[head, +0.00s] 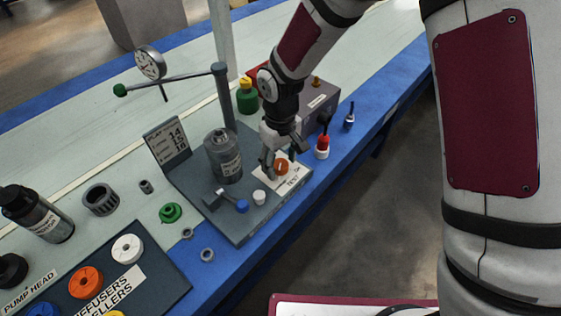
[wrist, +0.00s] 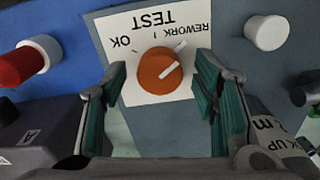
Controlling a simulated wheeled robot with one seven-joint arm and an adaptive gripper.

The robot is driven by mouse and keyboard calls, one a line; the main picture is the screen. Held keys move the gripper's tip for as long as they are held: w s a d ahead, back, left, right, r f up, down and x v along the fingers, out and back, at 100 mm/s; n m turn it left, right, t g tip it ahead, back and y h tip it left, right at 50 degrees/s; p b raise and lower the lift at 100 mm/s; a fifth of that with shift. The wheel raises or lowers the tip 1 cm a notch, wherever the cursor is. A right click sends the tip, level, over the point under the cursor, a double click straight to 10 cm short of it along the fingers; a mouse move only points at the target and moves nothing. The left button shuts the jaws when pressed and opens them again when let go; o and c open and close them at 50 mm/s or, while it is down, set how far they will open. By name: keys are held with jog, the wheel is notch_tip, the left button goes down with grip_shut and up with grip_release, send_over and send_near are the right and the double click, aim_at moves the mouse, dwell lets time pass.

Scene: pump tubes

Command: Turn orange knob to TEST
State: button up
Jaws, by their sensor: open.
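The orange knob (head: 281,168) sits on a white label plate (head: 268,180) at the right of the grey fixture board. In the wrist view, the orange knob (wrist: 152,66) has a white pointer line aimed to the upper right, toward the REWORK side. TEST (wrist: 152,19) is printed at the top middle of the label, upside down, with OK at the left. My gripper (head: 285,157) is over the knob, pointing down. In the wrist view, the open jaws of my gripper (wrist: 160,74) stand on either side of the knob, with gaps visible at both sides.
A red-and-white part (head: 322,148) stands right of the gripper, and a grey box (head: 316,103) is behind it. A white knob (head: 259,198) and a blue-tipped lever (head: 241,206) are near the label. A grey bottle (head: 223,157) and post stand at left.

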jog(key=shift+f, duration=0.1)
jog(key=shift+c, duration=0.5)
jog(key=c, duration=1.1)
jog(key=shift+o, duration=0.2)
jog(key=shift+n, duration=0.3)
jog(key=n+p, duration=0.2)
jog(key=n, duration=0.3)
jog(key=n+p, duration=0.1)
jog(key=n, duration=0.4)
jog(key=shift+p, duration=0.3)
jog(key=o, duration=1.2)
jog(key=shift+c, duration=0.2)
